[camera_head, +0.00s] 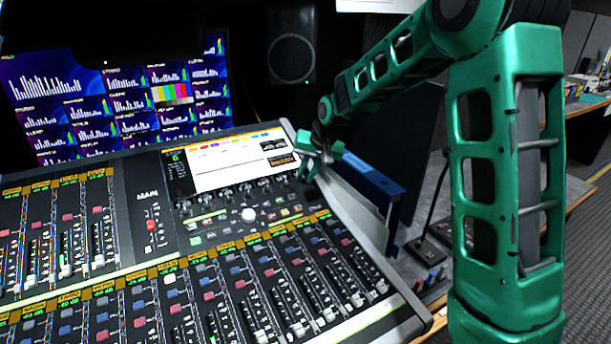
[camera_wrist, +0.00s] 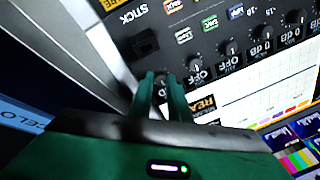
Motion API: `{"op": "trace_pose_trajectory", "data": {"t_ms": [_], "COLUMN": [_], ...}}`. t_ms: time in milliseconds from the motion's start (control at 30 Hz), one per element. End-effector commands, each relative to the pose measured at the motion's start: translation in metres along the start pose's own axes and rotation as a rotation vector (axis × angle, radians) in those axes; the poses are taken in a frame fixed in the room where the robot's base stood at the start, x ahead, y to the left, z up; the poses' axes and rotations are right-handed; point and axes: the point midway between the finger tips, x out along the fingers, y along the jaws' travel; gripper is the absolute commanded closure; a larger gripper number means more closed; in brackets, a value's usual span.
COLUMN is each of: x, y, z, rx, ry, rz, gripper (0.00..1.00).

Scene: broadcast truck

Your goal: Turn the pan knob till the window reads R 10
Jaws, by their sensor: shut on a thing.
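The mixing console (camera_head: 150,185) fills the lower left of the head view. A row of black knobs (camera_head: 230,193) runs under its white screen (camera_head: 232,163). My gripper (camera_head: 308,170) is at the right end of this row, beside the screen's lower right corner. In the wrist view its two green fingers (camera_wrist: 162,84) are close together and shut on a small knob, which they mostly hide. A black window with yellow lettering (camera_head: 281,161) sits at the screen's right edge. It shows partly in the wrist view (camera_wrist: 208,104), but its value is not readable.
Another black knob (camera_wrist: 193,84) labelled OFF stands close beside my fingers in the wrist view. Faders (camera_head: 290,300) cover the console's lower part. A wall of monitors (camera_head: 115,100) and a black speaker (camera_head: 291,55) are behind. A blue panel (camera_head: 372,180) is right of the console.

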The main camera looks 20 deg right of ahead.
Motion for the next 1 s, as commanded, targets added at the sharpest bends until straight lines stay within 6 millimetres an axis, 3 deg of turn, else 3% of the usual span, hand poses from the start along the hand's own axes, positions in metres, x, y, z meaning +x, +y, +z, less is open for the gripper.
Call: {"op": "trace_pose_trajectory", "data": {"t_ms": [400, 933, 967, 1000], "x": [-0.0006, -0.0005, -0.0006, -0.0005], "y": [-0.0001, -0.0009, -0.0010, -0.0010], "z": [-0.0006, -0.0004, -0.0004, -0.0004], "rx": [0.180, 0.202, 0.202, 0.202], "ry": [0.019, 0.021, 0.021, 0.021], "rz": [0.001, 0.000, 0.000, 0.000], "gripper": [1.00, 1.00, 0.82, 0.72]}}
